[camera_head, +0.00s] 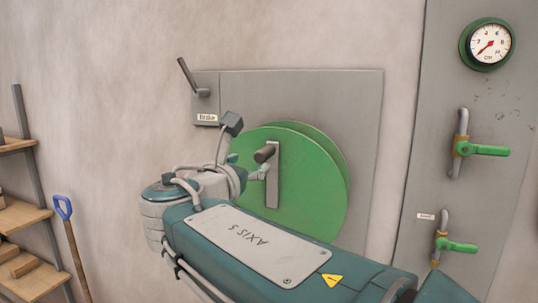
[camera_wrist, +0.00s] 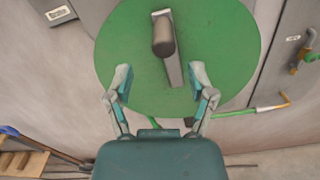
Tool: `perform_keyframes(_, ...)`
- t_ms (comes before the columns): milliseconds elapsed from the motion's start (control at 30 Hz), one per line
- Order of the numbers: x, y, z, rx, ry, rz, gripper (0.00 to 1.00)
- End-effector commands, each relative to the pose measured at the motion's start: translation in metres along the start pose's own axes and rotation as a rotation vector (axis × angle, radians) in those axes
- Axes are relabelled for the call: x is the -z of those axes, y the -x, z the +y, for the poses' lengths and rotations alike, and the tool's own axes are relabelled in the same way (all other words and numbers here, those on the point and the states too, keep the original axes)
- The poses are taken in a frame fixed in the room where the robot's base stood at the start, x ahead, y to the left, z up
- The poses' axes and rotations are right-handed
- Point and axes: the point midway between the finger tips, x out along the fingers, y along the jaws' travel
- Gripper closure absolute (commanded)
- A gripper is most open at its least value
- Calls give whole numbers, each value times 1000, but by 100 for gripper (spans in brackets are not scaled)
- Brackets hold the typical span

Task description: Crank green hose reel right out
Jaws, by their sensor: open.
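The green hose reel (camera_head: 315,185) is a round disc mounted on a grey wall plate. Its grey crank arm (camera_head: 272,180) stands upright, with a dark brown handle knob (camera_head: 265,153) at the top. In the wrist view the reel (camera_wrist: 125,50) fills the upper middle, and the knob (camera_wrist: 163,37) points toward the camera. My gripper (camera_wrist: 164,82) is open and empty, with its fingers spread in front of the reel, below the knob in that view. In the head view my gripper (camera_head: 262,172) is mostly hidden behind my arm, close to the crank.
A brake lever (camera_head: 187,77) with a "Brake" label (camera_head: 207,118) sits at the plate's upper left. A gauge (camera_head: 487,44) and green-handled valves (camera_head: 482,150) are at the right.

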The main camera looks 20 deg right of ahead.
Motion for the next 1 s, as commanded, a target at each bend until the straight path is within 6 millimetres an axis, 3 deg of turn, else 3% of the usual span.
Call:
perform_keyframes(200, -1, -46, -5, 7, -4, 1, 29)
perform_keyframes(400, -1, -75, -6, 5, -5, 3, 29)
perform_keyframes(800, 0, -83, -3, 1, -5, 2, 29)
perform_keyframes(833, 0, -83, -3, 1, -5, 2, 38)
perform_keyframes(967, -1, -83, -4, 1, -6, 3, 96)
perform_keyframes(1000, -1, -84, -4, 2, -6, 3, 100)
